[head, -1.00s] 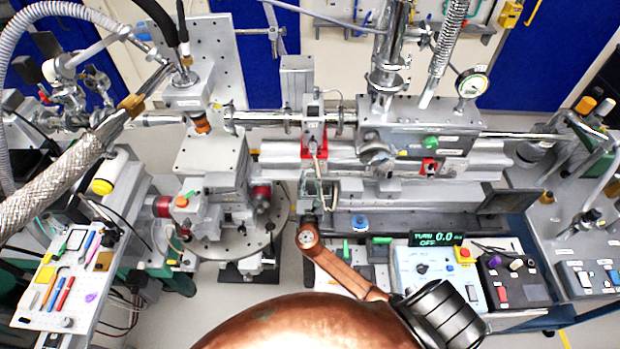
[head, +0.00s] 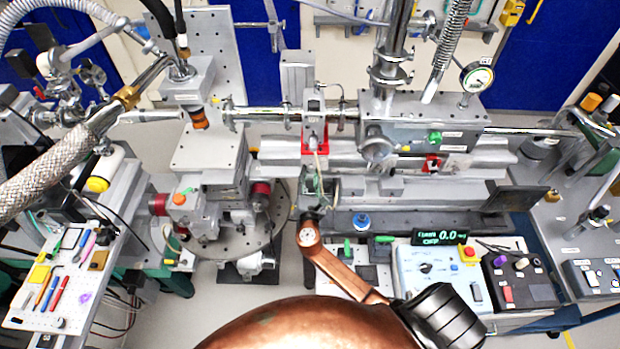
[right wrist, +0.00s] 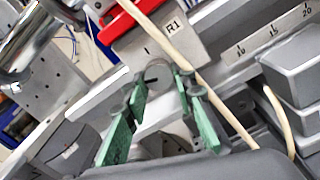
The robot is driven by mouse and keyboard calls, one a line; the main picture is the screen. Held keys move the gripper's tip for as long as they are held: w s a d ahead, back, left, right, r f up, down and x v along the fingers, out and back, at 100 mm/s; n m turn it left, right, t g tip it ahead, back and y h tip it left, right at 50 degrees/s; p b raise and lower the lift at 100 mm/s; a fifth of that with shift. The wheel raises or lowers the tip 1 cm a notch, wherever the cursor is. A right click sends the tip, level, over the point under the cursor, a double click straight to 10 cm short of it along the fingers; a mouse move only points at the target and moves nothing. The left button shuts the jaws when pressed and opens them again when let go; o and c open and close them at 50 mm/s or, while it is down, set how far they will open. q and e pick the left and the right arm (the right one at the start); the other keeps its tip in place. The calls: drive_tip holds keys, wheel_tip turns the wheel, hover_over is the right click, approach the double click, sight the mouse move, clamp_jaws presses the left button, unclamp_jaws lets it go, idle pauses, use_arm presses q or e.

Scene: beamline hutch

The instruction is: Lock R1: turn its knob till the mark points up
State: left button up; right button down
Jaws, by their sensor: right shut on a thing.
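Lock R1 shows in the right wrist view as a grey plate (right wrist: 160,42) with the label R1 and a short dark line on it. Its round grey knob (right wrist: 155,76) lies just below that line and bears a short dark mark, which lies nearly level in the tilted picture and does not line up with the plate's line. My right gripper (right wrist: 161,82) has its green fingers shut on the knob, one on each side. In the head view my right gripper (head: 318,190) is at the rail below the red clamp (head: 314,141); the knob cannot be made out there. My left gripper is not in view.
A pale cable (right wrist: 205,85) runs down past the right finger. A scale (right wrist: 272,33) lies along the rail. In the head view, a blue knob (head: 361,221) and a control box (head: 437,272) stand right of my right arm.

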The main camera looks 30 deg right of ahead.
drive_tip(key=m+b, duration=0.1)
drive_tip(key=m, duration=0.1)
drive_tip(key=m+b, duration=0.1)
drive_tip(key=b, duration=0.1)
drive_tip(key=shift+f+m, duration=0.2)
drive_tip(key=shift+m, duration=0.2)
drive_tip(key=m+b, duration=0.4)
drive_tip(key=shift+a+m, duration=0.15)
drive_tip(key=shift+m, duration=0.15)
drive_tip(key=shift+r+m+b, duration=0.15)
drive_tip(key=shift+m+b, duration=0.7)
drive_tip(key=shift+m, duration=0.35)
drive_tip(key=shift+r+m+b, duration=0.2)
drive_tip(key=shift+m+b, duration=0.7)
drive_tip(key=shift+m, duration=0.6)
drive_tip(key=c, duration=1.6)
unclamp_jaws()
